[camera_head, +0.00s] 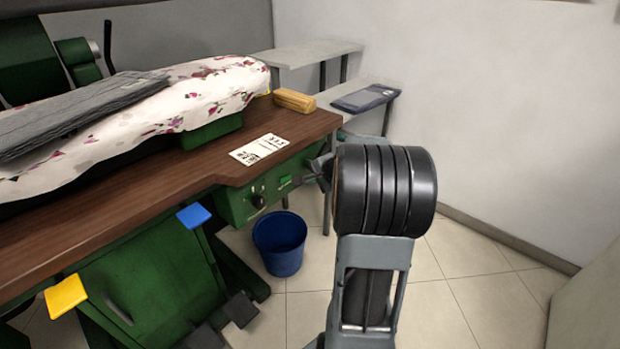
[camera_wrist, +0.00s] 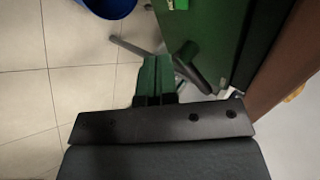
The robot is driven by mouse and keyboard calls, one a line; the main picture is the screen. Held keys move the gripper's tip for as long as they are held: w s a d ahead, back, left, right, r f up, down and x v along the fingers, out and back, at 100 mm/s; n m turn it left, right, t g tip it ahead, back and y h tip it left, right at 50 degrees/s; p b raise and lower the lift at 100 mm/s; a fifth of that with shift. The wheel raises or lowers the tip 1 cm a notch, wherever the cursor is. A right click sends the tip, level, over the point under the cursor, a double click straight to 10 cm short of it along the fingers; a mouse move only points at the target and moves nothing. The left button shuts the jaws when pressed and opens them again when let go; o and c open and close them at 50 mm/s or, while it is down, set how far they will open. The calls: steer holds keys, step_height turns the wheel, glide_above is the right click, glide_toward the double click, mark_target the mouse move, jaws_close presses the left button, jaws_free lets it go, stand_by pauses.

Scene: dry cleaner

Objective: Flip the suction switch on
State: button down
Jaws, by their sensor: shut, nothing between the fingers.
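A green control panel (camera_head: 232,207) hangs under the front edge of the wooden worktop. It carries a round dark knob (camera_head: 257,200) and a small bright green switch (camera_head: 285,180) to its right. No label is readable, and I cannot tell the switch's position. My gripper (camera_head: 308,179) is shut and empty, close to the panel's right part, just right of the green switch; contact is unclear. In the wrist view, the shut fingers (camera_wrist: 156,64) lie beside the green panel (camera_wrist: 218,40). A bright green piece (camera_wrist: 178,4), apparently the switch, shows at the top edge.
The worktop (camera_head: 190,178) bears a padded floral board (camera_head: 215,90) with a grey folded cloth (camera_head: 75,115), a printed card (camera_head: 258,149) and a wooden block (camera_head: 294,101). A blue bucket (camera_head: 280,245) stands on the floor below the panel. The tiled floor at right is clear.

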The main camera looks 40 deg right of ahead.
mark_target(285, 178)
steer(key=w+r+b+x, duration=0.1)
steer(key=w+r+x, duration=0.1)
steer(key=x, duration=0.9)
steer(key=shift+b, duration=0.35)
steer(key=shift+a, duration=0.1)
